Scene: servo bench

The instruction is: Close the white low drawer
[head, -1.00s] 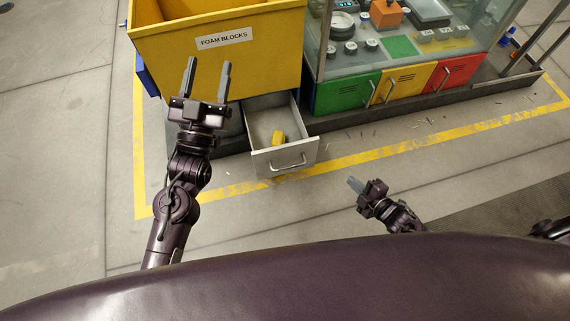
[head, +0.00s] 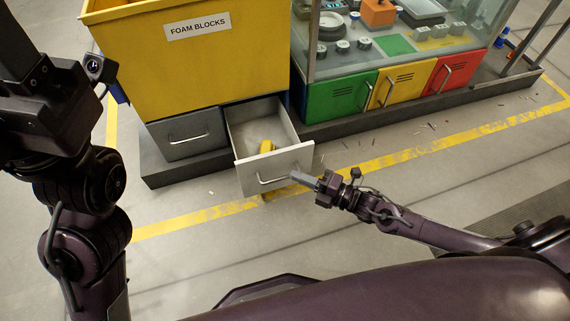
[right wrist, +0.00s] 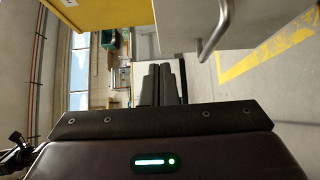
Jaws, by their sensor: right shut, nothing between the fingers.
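The white low drawer (head: 291,160) stands open below the yellow bin in the head view, pulled out toward me.
A yellow bin (head: 190,65) labelled FOAM BLOCKS stands above the drawers. A closed grey drawer (head: 185,135) is left of the open one. Green (head: 340,97), yellow (head: 397,85) and red (head: 455,72) cabinet doors are on the right. The floor in front is mostly clear.

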